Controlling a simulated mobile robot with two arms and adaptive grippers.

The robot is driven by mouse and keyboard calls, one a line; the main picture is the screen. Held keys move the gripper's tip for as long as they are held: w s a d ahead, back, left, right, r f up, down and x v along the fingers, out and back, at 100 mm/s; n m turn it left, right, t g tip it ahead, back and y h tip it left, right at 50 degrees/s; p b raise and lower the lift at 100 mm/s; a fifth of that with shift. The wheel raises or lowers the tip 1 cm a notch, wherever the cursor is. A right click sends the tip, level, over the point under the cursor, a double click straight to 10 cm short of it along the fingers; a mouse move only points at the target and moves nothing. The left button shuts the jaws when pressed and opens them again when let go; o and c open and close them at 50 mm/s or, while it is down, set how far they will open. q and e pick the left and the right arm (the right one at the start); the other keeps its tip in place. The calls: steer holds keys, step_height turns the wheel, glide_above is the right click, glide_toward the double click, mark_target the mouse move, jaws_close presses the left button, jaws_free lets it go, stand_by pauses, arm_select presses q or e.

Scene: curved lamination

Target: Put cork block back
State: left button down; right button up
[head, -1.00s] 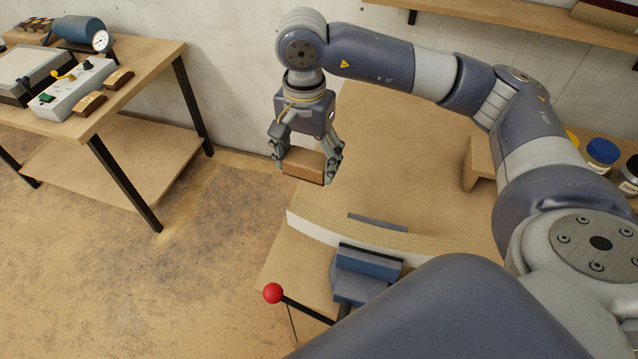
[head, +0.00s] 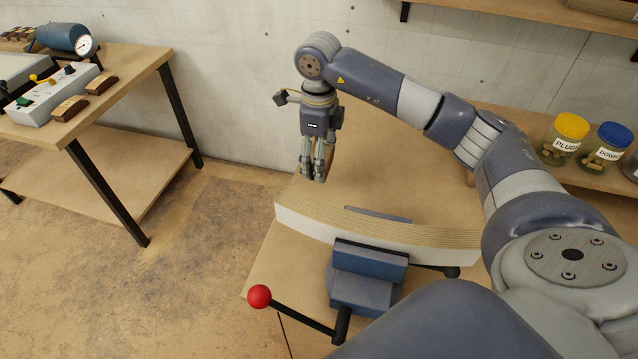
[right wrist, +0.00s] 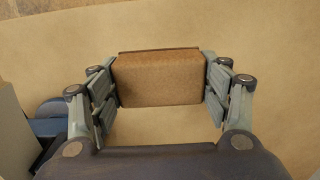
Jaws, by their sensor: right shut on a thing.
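The cork block (right wrist: 160,78) is a brown rectangular block between the fingers of my right gripper (right wrist: 160,85) in the right wrist view. Both finger pads press on its sides. In the head view my right gripper (head: 317,172) points down over the far left part of the workbench (head: 390,160). The block (head: 330,160) shows there only as a narrow brown strip, mostly hidden by the fingers. It appears held above the bench top; the exact height is hard to tell. My left gripper is not in view.
A curved laminated piece (head: 370,222) sits in a blue vise (head: 368,275) at the bench's near edge, with a red-knobbed handle (head: 259,296). Jars of plugs (head: 563,142) and dowels (head: 606,152) stand at right. A side table (head: 130,65) with a control box (head: 55,95) is at left.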

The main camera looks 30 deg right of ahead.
mark_target(319, 188)
step_height(319, 188, down, 7)
steer(key=shift+r+p, duration=0.1)
steer(key=shift+p, duration=0.25)
steer(key=shift+f, duration=0.25)
steer(key=o, duration=1)
steer(key=shift+r, duration=0.1)
steer(key=shift+r, duration=0.25)
step_height(319, 188, up, 12)
steer(key=shift+f+b, duration=0.1)
steer(key=shift+b, duration=0.65)
